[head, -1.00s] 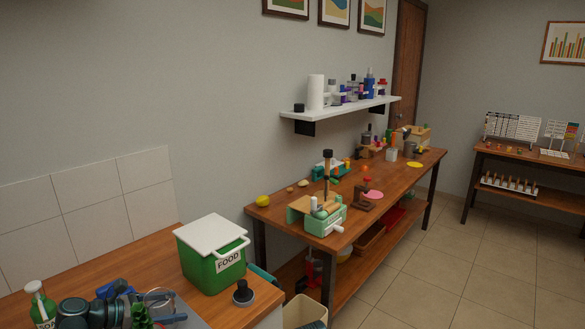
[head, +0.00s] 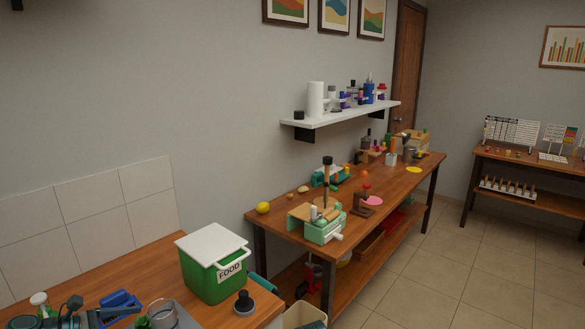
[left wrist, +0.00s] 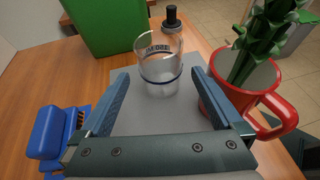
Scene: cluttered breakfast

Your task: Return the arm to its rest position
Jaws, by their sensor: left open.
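My left gripper (left wrist: 160,88) is open and empty in the left wrist view, with its two blue-grey fingers spread above a grey mat (left wrist: 125,80). A clear glass (left wrist: 158,70) with a dark band stands on the mat just beyond the fingertips; I cannot tell whether the fingers touch it. In the head view, part of my left arm or gripper (head: 75,318) shows at the bottom left corner, mostly cut off by the frame. My right gripper is in neither view.
A red mug (left wrist: 270,115) holding a green plant (left wrist: 262,45) stands close to the right finger. A blue brush-like object (left wrist: 45,130) lies at the left. A green FOOD bin (head: 213,275) and a dark knobbed object (head: 244,303) stand farther along the counter (head: 110,275).

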